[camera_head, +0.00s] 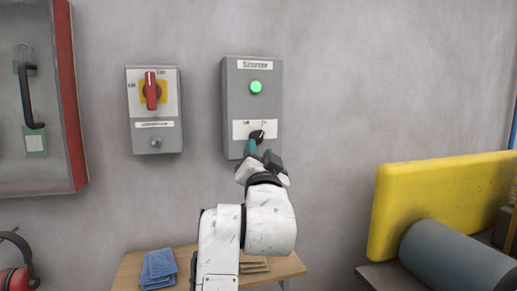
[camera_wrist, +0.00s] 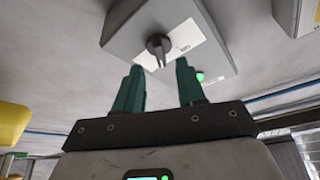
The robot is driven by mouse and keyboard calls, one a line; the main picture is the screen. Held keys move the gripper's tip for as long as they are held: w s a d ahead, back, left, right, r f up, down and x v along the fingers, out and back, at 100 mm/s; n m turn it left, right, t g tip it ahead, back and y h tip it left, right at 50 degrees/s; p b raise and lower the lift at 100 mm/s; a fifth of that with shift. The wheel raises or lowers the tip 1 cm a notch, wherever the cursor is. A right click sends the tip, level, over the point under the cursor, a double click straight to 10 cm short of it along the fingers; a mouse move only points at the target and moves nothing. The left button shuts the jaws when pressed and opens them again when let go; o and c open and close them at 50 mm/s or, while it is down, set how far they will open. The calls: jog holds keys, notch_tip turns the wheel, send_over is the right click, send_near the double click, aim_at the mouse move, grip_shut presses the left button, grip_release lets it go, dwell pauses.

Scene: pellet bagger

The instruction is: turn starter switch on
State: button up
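The grey starter box (camera_head: 233,105) is on the wall in the head view, labelled "Starter". A bright green lamp (camera_head: 256,87) is on its upper part. The black starter switch knob (camera_head: 257,135) is on the lower white label. Its pointer appears tilted to the upper right, toward the right-hand mark; the small lettering is hard to read. My gripper (camera_head: 252,147) is just below the knob, partly in front of the box. In the wrist view, my gripper (camera_wrist: 160,82) has two teal fingers apart with nothing between them. The knob (camera_wrist: 158,45) is just beyond the fingertips, apparently untouched.
A grey box with a red rotary switch (camera_head: 151,90) is to the left. A red-edged cabinet (camera_head: 68,90) is at far left. A small wooden table (camera_head: 130,272) with blue cloths (camera_head: 158,267) is below. A yellow guard (camera_head: 440,195) and grey cylinder (camera_head: 450,255) are at right.

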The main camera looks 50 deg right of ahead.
jog(key=b+v, duration=0.1)
jog(key=v, duration=0.5)
jog(key=shift+s+a, duration=0.1)
dwell(0.4)
notch_tip(320, 180, down, 15)
jog(key=w+a+n+y, duration=0.2)
jog(key=w+n+y, duration=0.1)
jog(key=n+y, duration=0.35)
jog(key=s+a+f+n+g+y, duration=0.2)
jog(key=s+f+n+g, duration=0.1)
jog(key=f, duration=0.8)
jog(key=s+a+f+n+g+y, duration=0.2)
jog(key=s+f+n+g+y, duration=0.15)
jog(key=f, duration=0.75)
jog(key=s+a+f+n+g+y, duration=0.15)
jog(key=s+a+f+g, duration=0.3)
jog(key=s+f, duration=0.55)
jog(key=s+a+f+n+g+y, duration=0.1)
jog(key=s+a+f+g+y, duration=0.35)
jog(key=s, duration=0.75)
notch_tip(320, 180, up, 10)
jog(key=w+t+h+p, duration=0.1)
jog(key=t+h+p, duration=0.1)
jog(key=p, duration=1)
jog(key=shift+a, duration=0.35)
